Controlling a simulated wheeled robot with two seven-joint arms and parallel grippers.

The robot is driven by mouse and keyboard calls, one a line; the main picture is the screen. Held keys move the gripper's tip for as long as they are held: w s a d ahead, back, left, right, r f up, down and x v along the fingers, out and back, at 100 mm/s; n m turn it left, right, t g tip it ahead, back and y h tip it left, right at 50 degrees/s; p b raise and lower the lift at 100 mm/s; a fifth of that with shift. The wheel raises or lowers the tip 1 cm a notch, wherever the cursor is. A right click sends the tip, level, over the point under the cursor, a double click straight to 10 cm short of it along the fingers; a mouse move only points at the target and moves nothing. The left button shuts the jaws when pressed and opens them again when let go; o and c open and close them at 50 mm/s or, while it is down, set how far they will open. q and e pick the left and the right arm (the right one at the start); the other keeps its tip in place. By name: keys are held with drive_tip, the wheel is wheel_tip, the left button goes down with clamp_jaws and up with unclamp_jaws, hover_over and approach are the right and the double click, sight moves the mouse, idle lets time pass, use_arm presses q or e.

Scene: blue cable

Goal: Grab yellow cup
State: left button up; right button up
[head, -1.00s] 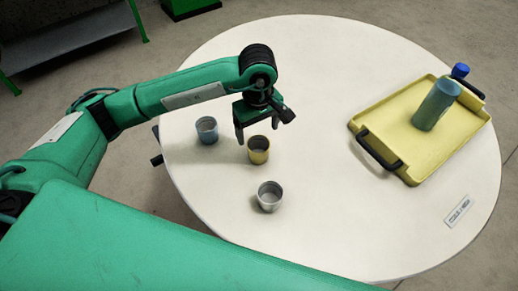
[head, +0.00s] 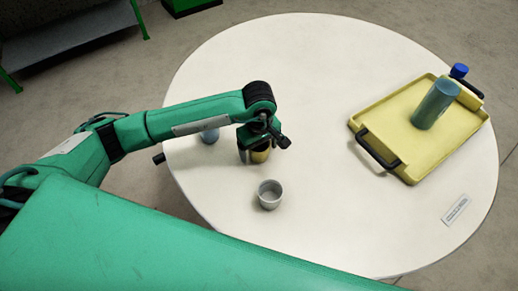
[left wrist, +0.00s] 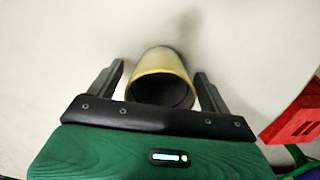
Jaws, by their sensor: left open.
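The yellow cup (head: 260,154) stands upright on the white round table, partly hidden by my left gripper in the head view. In the left wrist view the yellow cup (left wrist: 161,78) sits between the two fingers, its rim facing the camera. My left gripper (head: 256,158) is lowered over the cup, with its fingers open on either side. The left wrist view shows the gripper (left wrist: 160,80) with a gap between each finger and the cup. My right gripper is not in view.
A grey-white cup (head: 270,194) stands just in front of the gripper. A yellow tray (head: 400,140) with a blue-green cylinder (head: 436,104) lies at the right. The table (head: 330,225) is clear between.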

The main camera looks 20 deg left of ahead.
use_arm(q)
drive_tip(key=c, duration=1)
drive_tip(key=shift+c, duration=0.4)
drive_tip(key=shift+r, duration=0.15)
